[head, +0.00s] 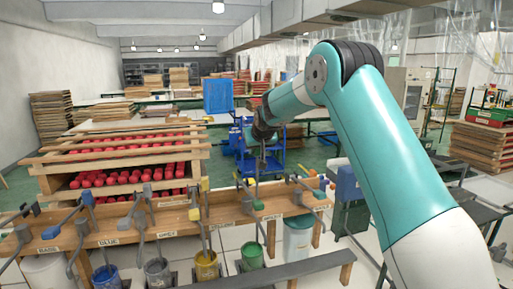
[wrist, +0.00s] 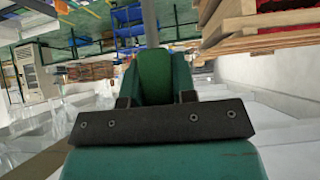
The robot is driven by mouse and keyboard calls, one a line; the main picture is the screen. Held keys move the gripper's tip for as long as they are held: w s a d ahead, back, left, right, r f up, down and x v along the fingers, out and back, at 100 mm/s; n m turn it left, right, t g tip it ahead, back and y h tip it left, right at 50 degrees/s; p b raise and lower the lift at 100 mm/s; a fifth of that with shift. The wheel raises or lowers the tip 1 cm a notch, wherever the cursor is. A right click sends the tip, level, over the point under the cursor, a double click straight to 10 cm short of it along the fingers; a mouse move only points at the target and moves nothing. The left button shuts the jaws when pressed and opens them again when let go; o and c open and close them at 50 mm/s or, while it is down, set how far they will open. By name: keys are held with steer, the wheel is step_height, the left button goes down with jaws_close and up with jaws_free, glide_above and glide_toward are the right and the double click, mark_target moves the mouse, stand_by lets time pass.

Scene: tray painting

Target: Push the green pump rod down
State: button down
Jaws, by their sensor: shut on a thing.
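My gripper (head: 263,138) is above the back of the wooden pump bench, right of its middle. In the wrist view it is shut on a green grip (wrist: 155,72), with a grey rod running up from it in that picture. In the head view the thin grey pump rod (head: 257,163) stands upright below my gripper; its top is hidden. A green block (head: 257,204) shows lower down, at the bench front. A green bucket (head: 252,257) stands below it.
The wooden bench (head: 170,222) carries several other levers, including one with a blue grip (head: 87,198) and one with a yellow grip (head: 205,184). A yellow bucket (head: 206,266) and a white bucket (head: 298,240) flank the green one. A rack of red items (head: 125,165) stands behind.

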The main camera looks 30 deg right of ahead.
step_height(320, 180, down, 7)
steer(key=b, duration=0.5)
steer(key=c, duration=0.9)
jaws_free()
steer(key=shift+s, duration=0.1)
steer(key=b+v, duration=0.5)
steer(key=v, duration=1.2)
steer(key=shift+s+a+b, duration=0.1)
steer(key=shift+s+b, duration=0.05)
steer(key=shift+b, duration=0.2)
